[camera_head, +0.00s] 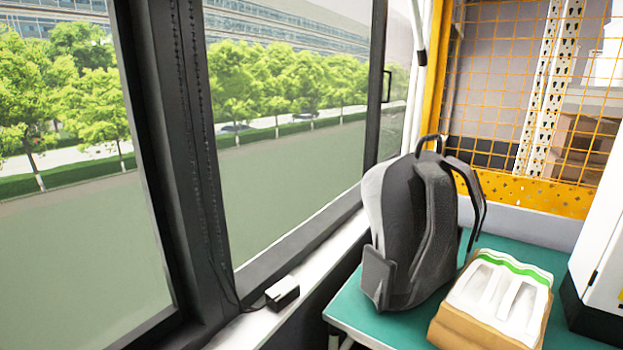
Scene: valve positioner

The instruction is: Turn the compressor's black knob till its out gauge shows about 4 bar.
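The compressor, its black knob and its out gauge are not seen in the head view. Neither of my grippers is in the head view.
A dark grey backpack (411,235) stands on a green-topped table (358,308), beside a brown and white package (497,300). A white and black cabinet (598,262) is at the right edge. A small box (282,293) sits on the windowsill (318,268). A yellow mesh fence (530,110) stands behind.

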